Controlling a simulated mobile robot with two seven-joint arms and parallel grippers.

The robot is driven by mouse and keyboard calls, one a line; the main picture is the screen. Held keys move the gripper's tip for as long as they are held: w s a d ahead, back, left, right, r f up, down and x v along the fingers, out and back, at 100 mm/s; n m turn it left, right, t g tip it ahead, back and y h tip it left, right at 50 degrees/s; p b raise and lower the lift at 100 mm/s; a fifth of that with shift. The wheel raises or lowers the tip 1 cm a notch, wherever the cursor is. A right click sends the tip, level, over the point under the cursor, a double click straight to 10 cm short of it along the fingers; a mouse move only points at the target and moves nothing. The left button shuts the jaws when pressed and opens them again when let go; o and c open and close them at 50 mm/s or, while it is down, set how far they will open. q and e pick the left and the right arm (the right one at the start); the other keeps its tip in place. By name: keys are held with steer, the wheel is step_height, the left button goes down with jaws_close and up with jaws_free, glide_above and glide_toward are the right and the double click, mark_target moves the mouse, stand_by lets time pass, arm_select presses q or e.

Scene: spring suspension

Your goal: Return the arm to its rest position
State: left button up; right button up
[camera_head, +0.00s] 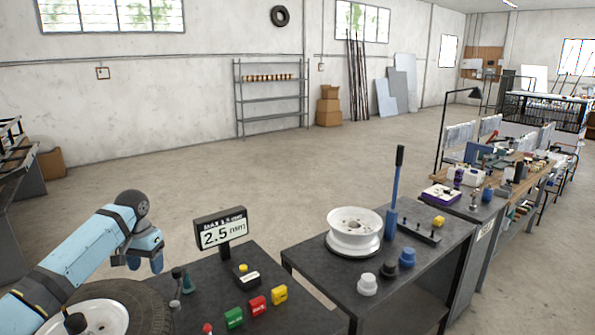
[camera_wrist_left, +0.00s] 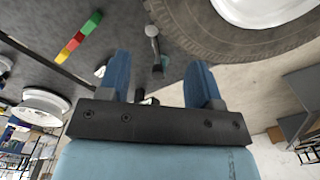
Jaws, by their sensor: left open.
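My left arm comes in from the left. My right gripper is in neither view.
A sign reading 2.5 (camera_head: 222,232) stands just right of the gripper. A green block (camera_head: 234,318), a red block (camera_head: 257,306) and a yellow block (camera_head: 279,294) lie on the bench. The right bench holds a white wheel rim (camera_head: 354,230) and a tall blue lever (camera_head: 391,222). Open floor lies behind.

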arm_select(q)
steer(key=s+d+f+m+t+h, duration=0.1)
steer(key=s+d+f, duration=0.75)
steer(key=s, duration=0.25)
steer(key=s+d+f+m, duration=0.2)
steer(key=s+d+f, duration=0.6)
steer(key=s, duration=0.4)
steer(key=s+a+r+n+t, duration=0.1)
steer(key=s+a, duration=0.1)
steer(key=s, duration=1.1)
steer(key=s+a+r+n+t, duration=0.2)
steer(key=s+a, duration=0.1)
steer(key=s, duration=0.9)
steer(key=w+d+f+t+h, duration=0.1)
steer(key=w+d+f+t, duration=0.2)
steer(key=f, duration=0.3)
steer(key=w+d+f+m+t+h, duration=0.1)
steer(key=w+d+f+t, duration=0.2)
steer(key=f, duration=0.4)
steer(key=shift+d+t, duration=0.5)
